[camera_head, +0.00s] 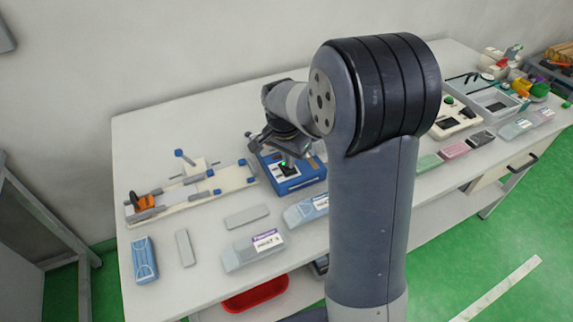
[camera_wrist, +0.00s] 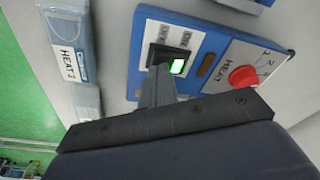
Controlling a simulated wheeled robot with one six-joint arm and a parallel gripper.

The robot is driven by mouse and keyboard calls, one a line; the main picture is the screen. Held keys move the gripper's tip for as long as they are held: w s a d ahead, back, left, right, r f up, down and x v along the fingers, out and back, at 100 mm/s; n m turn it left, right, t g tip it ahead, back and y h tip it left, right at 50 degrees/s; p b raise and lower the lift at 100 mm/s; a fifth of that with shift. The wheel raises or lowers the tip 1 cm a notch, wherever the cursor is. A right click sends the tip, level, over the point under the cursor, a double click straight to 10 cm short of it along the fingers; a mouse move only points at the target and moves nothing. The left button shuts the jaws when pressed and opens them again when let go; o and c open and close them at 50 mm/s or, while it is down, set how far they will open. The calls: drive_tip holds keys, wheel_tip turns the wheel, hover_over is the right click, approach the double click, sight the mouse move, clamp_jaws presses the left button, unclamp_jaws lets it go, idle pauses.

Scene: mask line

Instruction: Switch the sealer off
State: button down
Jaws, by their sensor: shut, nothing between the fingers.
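The sealer (camera_head: 298,183) is a blue box on the bench, below my gripper. In the head view my gripper (camera_head: 288,152) is partly seen over the sealer.
Several packets, one a labelled box (camera_head: 253,250), lie in front. A cream device (camera_head: 455,118) and grey tray (camera_head: 497,103) are to the right.

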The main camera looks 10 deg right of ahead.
drive_tip(key=shift+f, duration=0.45)
drive_tip(key=shift+r, duration=0.1)
drive_tip(key=shift+r+p, duration=2.5)
drive_tip(key=shift+r, duration=1.05)
drive_tip(key=shift+f, duration=0.1)
wheel_tip(320, 180, down, 7)
drive_tip(key=b, duration=0.5)
drive_tip(key=shift+f+b, duration=0.1)
drive_tip(key=shift+b, duration=0.2)
drive_tip(key=shift+r, duration=0.2)
